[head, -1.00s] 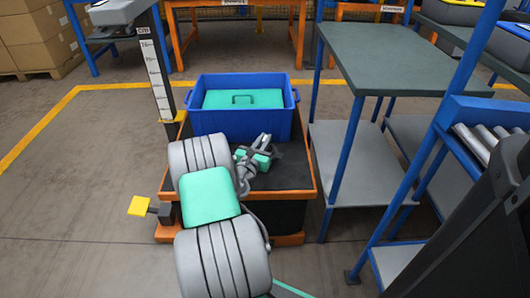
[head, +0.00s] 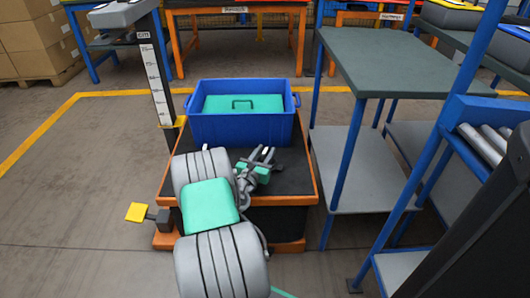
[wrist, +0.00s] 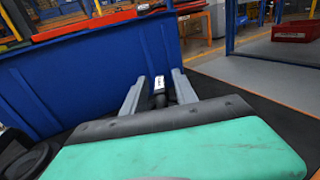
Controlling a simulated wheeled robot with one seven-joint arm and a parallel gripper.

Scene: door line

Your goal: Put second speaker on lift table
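The lift table (head: 309,190) has a black top and an orange edge and stands in the middle of the head view. My gripper (head: 263,154) is over its top, in front of the blue bin. In the wrist view my gripper's (wrist: 159,88) two grey fingers stand apart, pointing at the bin's wall. A small dark thing with a white label (wrist: 158,84) shows between them; I cannot tell whether it is near or beyond them. A black round thing (wrist: 32,160) shows at the lower left there, and I cannot tell what it is. I recognise no speaker for certain.
The blue bin (head: 240,128) on the table's back part holds a green thing with a dark handle (head: 242,103). A measuring post (head: 157,80) stands left. A yellow pedal (head: 135,212) sticks out front left. A grey-topped bench (head: 390,60) stands close right. Floor at left is clear.

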